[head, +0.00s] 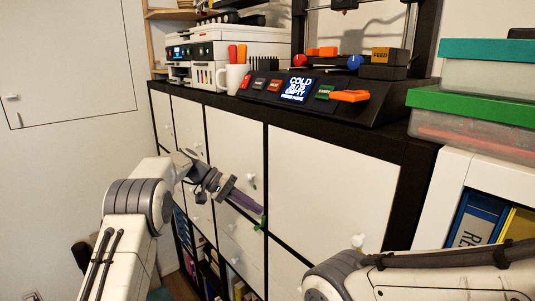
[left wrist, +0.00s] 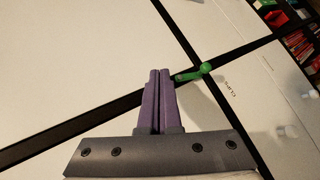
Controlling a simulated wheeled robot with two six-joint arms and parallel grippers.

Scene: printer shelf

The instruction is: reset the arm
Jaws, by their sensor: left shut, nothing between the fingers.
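My left gripper (head: 258,211) reaches from the left toward the white cabinet doors (head: 327,185). In the left wrist view its two purple fingers (left wrist: 159,73) are together, with nothing between them. A green knob-like piece (head: 262,223) is close by the fingertips in the head view. In the left wrist view the green piece (left wrist: 193,73) lies just right of the fingertips, near a black seam between doors. I cannot tell whether the fingers touch it. My right arm comes in at the lower right; its gripper is out of view.
On the dark cabinet top stand a white printer (head: 229,43), a white mug (head: 231,78) and a machine with a screen (head: 297,89). Bins with green lids (head: 470,105) are at the right. White knobs (head: 357,241) stick out from the doors.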

